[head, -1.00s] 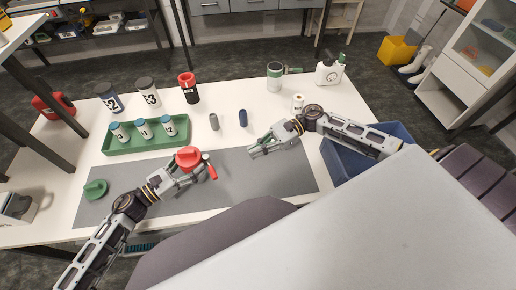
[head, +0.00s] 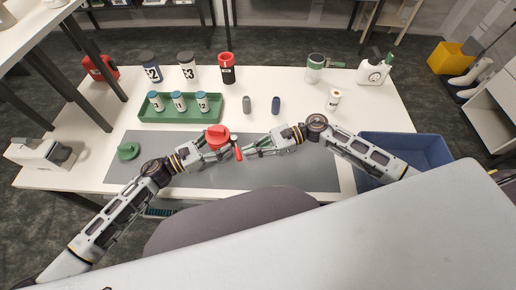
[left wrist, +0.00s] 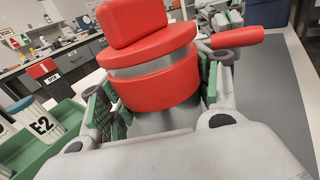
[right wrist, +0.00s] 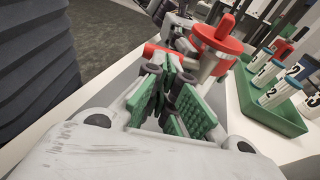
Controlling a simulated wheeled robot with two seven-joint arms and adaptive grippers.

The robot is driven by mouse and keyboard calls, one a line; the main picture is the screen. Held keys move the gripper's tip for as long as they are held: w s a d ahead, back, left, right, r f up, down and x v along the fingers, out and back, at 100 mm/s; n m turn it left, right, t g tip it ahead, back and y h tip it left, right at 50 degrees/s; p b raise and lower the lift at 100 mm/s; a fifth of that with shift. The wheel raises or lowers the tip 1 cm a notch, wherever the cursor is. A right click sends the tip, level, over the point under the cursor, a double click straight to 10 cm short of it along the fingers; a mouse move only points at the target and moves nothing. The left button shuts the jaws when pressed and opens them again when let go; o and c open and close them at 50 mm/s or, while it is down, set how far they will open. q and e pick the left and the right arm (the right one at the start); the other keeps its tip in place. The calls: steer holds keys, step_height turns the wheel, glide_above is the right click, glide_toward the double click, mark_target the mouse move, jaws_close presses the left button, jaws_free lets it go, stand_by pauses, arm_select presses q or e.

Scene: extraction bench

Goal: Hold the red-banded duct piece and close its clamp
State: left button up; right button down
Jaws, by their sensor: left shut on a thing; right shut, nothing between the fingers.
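The red-banded duct piece (head: 217,137) is grey with red bands and a red top grip, and it stands upright above the grey mat. My left gripper (head: 212,151) is shut on it; in the left wrist view the green finger pads clasp the duct piece (left wrist: 160,75) from both sides. Its red clamp lever (head: 239,153) sticks out on the side towards my right gripper. My right gripper (head: 249,151) is shut and empty, with its fingertips close beside the lever. In the right wrist view the lever (right wrist: 152,51) lies just beyond the fingers; contact is unclear.
A green tray (head: 180,118) with several blue-capped jars stands behind left. A green knobbed piece (head: 128,151) lies on the grey mat (head: 290,175). Grey and blue small cylinders (head: 276,104) stand behind. A blue bin (head: 405,150) is at the right.

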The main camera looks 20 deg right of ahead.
steer(key=shift+s+a, duration=0.1)
steer(key=shift+a, duration=0.05)
steer(key=shift+s+a, duration=0.3)
steer(key=shift+a, duration=0.3)
steer(key=shift+s+a, duration=0.3)
steer(key=shift+a, duration=0.3)
steer(key=shift+d, duration=0.15)
steer(key=s+d+r, duration=0.1)
steer(key=s+d, duration=0.1)
steer(key=d, duration=0.4)
steer(key=s+d+r, duration=0.1)
steer(key=s+d, duration=0.1)
steer(key=d, duration=0.4)
steer(key=shift+s+d+r, duration=0.3)
steer(key=shift+d+r, duration=0.05)
stand_by(0.5)
arm_select(q)
steer(key=o, duration=1.4)
steer(key=shift+c, duration=0.2)
